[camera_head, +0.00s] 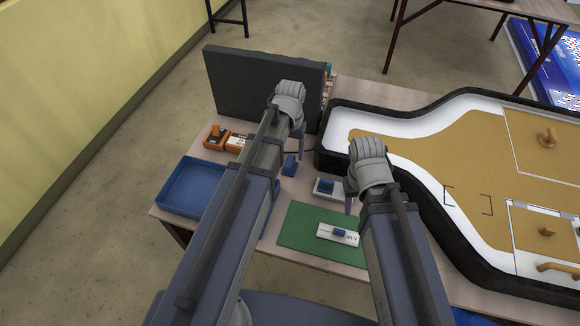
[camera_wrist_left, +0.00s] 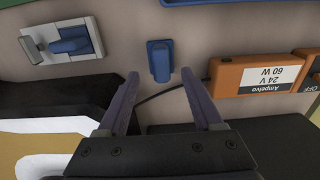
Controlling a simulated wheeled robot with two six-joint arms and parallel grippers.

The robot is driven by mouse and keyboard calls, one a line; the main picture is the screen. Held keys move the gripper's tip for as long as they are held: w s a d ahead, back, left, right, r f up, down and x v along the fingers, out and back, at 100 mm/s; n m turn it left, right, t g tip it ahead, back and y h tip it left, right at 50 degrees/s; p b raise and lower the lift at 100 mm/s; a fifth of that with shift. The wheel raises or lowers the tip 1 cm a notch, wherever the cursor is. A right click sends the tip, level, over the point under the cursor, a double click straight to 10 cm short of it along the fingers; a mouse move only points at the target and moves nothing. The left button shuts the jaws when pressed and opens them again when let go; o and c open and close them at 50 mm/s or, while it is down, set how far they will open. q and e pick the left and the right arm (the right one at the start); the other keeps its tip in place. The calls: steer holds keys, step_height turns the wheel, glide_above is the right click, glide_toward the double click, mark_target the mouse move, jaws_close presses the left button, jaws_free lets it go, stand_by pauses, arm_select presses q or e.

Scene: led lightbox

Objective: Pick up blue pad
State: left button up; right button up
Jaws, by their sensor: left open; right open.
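A small blue pad (camera_head: 290,165) stands on the table between the orange box and the white-based blue piece. It also shows in the left wrist view (camera_wrist_left: 160,60), just beyond my left fingertips and roughly centred between them. My left gripper (camera_head: 299,130) is open and empty above the table, near the dark panel; its spread fingers show in the wrist view (camera_wrist_left: 160,75). My right gripper (camera_head: 350,195) is open near the lightbox edge, its fingers partly hidden by its wrist. Other blue pieces sit on a white base (camera_head: 318,190) and on a white 24 V card (camera_head: 350,238).
The card lies on a green mat (camera_head: 300,232). A blue tray (camera_head: 168,190) is at the left, partly behind my left arm. An orange box (camera_wrist_left: 245,78) with a cable lies beside the pad. A dark upright panel (camera_head: 225,75) and the black-edged lightbox (camera_head: 440,100) flank the space.

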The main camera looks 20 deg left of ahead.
mark_target(290, 160)
arm_select(q)
step_height(290, 160, down, 5)
steer(key=b, duration=0.5)
steer(key=shift+a+f, duration=0.1)
arm_select(e)
step_height(290, 160, down, 5)
steer(key=shift+f, duration=0.15)
arm_select(q)
jaws_close()
